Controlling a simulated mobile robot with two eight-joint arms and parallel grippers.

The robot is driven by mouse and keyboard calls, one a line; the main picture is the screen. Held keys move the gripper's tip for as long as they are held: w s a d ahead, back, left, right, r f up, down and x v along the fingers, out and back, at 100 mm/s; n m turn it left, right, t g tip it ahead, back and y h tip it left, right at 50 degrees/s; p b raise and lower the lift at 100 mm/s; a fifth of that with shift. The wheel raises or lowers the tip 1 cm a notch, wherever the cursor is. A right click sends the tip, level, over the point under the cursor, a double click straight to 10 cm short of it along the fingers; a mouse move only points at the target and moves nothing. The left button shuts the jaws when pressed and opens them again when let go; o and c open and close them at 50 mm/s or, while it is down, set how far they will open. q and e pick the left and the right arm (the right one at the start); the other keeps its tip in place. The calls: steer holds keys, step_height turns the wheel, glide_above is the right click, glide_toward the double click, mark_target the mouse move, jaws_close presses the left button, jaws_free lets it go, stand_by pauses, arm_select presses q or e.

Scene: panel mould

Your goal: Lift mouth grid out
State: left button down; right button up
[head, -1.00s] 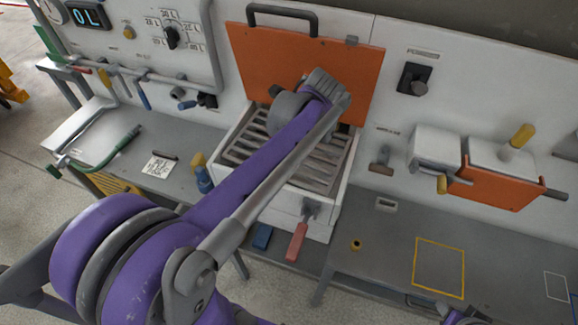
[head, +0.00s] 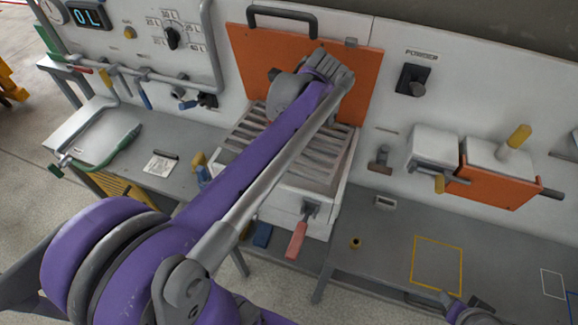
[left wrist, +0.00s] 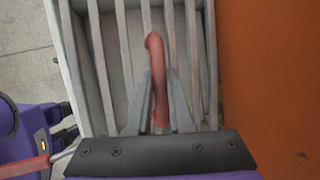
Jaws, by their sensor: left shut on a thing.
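The mouth grid (head: 318,155), a frame of pale grey slats, sits raised and slightly tilted at the top of the white box (head: 325,222) in the head view. In the left wrist view its slats (left wrist: 95,60) run lengthwise, with a red curved handle (left wrist: 154,45) in the middle. My left gripper (left wrist: 158,80) is shut on this handle. In the head view my left forearm crosses the grid and hides its middle and the fingers. Part of my right gripper (head: 468,308) shows at the bottom edge; its jaws are unclear.
An orange panel (head: 350,60) stands upright close behind the grid. A red-handled lever (head: 297,240) is on the box front. Bottles stand left of the box. The bench to the right has a clear yellow-outlined square (head: 438,240).

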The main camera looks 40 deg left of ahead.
arm_select(q)
steer(key=shift+s, duration=0.1)
steer(key=s+d, duration=0.3)
steer(key=s, duration=0.7)
steer(key=s+d, duration=0.3)
steer(key=s, duration=0.8)
steer(key=shift+d+b, duration=0.3)
steer(key=shift+d, duration=0.05)
stand_by(0.9)
steer(key=shift+w, duration=0.1)
